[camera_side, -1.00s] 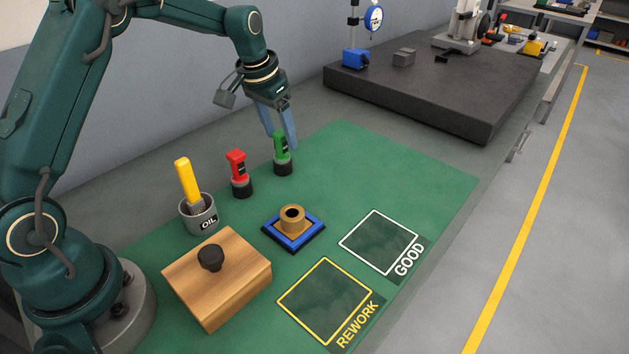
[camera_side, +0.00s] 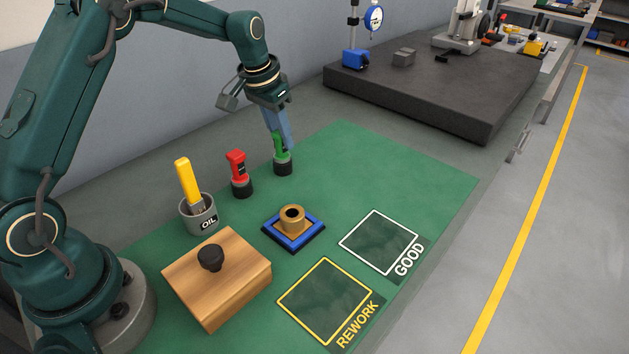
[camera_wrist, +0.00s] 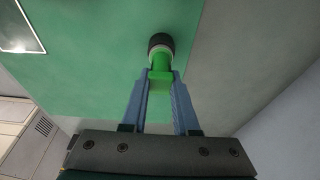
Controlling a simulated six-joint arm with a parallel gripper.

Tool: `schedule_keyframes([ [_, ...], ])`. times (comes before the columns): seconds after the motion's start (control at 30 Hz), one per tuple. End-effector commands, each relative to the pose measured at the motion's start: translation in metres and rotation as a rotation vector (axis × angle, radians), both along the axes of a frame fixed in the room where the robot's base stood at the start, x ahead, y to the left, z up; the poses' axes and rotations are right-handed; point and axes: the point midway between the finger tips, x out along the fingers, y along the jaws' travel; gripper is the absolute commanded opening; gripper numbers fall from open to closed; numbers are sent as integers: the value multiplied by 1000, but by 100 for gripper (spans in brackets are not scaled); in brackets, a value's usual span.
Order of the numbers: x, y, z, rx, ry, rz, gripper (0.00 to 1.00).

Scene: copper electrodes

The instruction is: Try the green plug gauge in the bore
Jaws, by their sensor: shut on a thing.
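The green plug gauge (camera_side: 282,156) stands upright in its dark round holder at the back of the green mat. My gripper (camera_side: 279,140) is above it with the fingers shut on its green handle. In the wrist view the green gauge (camera_wrist: 160,62) shows between the two blue-grey fingertips of my gripper (camera_wrist: 160,76), with the dark holder beyond. The bore is in a brass bushing (camera_side: 292,219), which sits in a blue-edged square fixture (camera_side: 312,244) on the mat. The lower part of the gauge is hidden in the holder.
A red gauge (camera_side: 238,173) stands left of the green one. An oil pot (camera_side: 199,218) with a yellow-handled brush and a wooden box (camera_side: 217,279) with a black knob stand nearer. The GOOD (camera_side: 378,241) and REWORK (camera_side: 325,301) squares are empty.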

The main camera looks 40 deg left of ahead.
Motion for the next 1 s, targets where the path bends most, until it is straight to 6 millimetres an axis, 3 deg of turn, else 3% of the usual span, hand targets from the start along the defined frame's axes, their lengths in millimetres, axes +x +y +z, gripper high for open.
schedule_keyframes([
  [0.7, 1, 0, 54, 1, -4, 0, 0],
  [1.0, 0, 0, 59, 0, -1, 0, 0],
])
